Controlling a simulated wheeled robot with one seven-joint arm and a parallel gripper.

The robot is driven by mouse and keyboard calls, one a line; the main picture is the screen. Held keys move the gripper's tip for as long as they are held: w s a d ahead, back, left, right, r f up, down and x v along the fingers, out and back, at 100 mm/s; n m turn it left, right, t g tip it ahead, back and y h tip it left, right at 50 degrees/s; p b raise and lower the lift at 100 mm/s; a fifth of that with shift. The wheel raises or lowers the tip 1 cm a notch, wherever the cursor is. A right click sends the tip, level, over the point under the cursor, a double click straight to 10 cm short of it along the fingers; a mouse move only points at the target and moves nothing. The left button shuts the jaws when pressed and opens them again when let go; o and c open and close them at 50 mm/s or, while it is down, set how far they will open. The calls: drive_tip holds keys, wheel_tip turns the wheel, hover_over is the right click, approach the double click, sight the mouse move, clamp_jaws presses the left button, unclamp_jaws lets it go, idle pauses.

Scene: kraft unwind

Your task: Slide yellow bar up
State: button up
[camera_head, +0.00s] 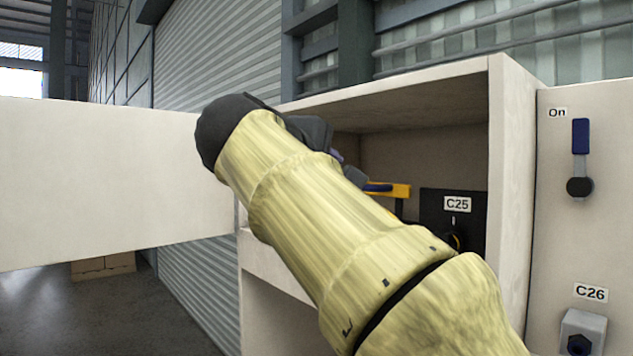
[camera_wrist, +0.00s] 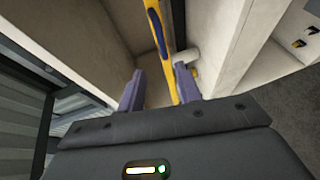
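The yellow bar (camera_wrist: 171,62) runs down the wrist view, with a blue piece (camera_wrist: 156,32) on its upper part. In the head view a short stretch of the yellow bar (camera_head: 402,190) shows inside the open cabinet, behind my arm. My gripper (camera_wrist: 158,82) is open, its two purple fingers apart. The bar appears between the fingers in the picture, closer to the right one. I cannot tell whether that finger touches it. In the head view my arm hides most of the gripper and much of the bar.
The cabinet's side wall (camera_head: 513,180) stands right of the bar, and its open door (camera_head: 100,180) extends left. A black C25 panel (camera_head: 470,225) is inside the cabinet. A blue-handled lever (camera_head: 580,150) labelled On and a C26 switch (camera_head: 582,332) are on the right panel.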

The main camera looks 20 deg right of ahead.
drive_tip(key=shift+v, duration=1.5)
drive_tip(key=shift+s, duration=0.15)
drive_tip(key=w+a+f+g+y+b, duration=0.1)
drive_tip(key=w+f+y, duration=0.15)
drive_tip(key=f, duration=0.85)
drive_tip(key=w+a+f+n+g+y, duration=0.1)
drive_tip(key=w+a+f+y, duration=0.15)
drive_tip(key=f, duration=0.75)
drive_tip(key=w+f+g+y+b, duration=0.1)
drive_tip(key=w+f+y, duration=0.15)
drive_tip(key=f, duration=0.85)
drive_tip(key=s+f+m+g+y, duration=0.1)
drive_tip(key=s+f, duration=0.4)
drive_tip(key=f, duration=0.5)
drive_tip(key=s+a+f+m+g+y+b, duration=0.1)
drive_tip(key=s+f+m, duration=0.3)
drive_tip(key=f, duration=0.6)
drive_tip(key=s+f+m+g+y, duration=0.2)
drive_tip(key=s+f, duration=0.4)
drive_tip(key=f, duration=0.4)
drive_tip(key=shift+a+m+g+b, duration=0.3)
drive_tip(key=shift+m+g+b, duration=0.1)
drive_tip(key=shift+m, duration=0.3)
drive_tip(key=shift+f+y, duration=0.15)
drive_tip(key=shift+y, duration=0.1)
drive_tip(key=shift+s, duration=0.25)
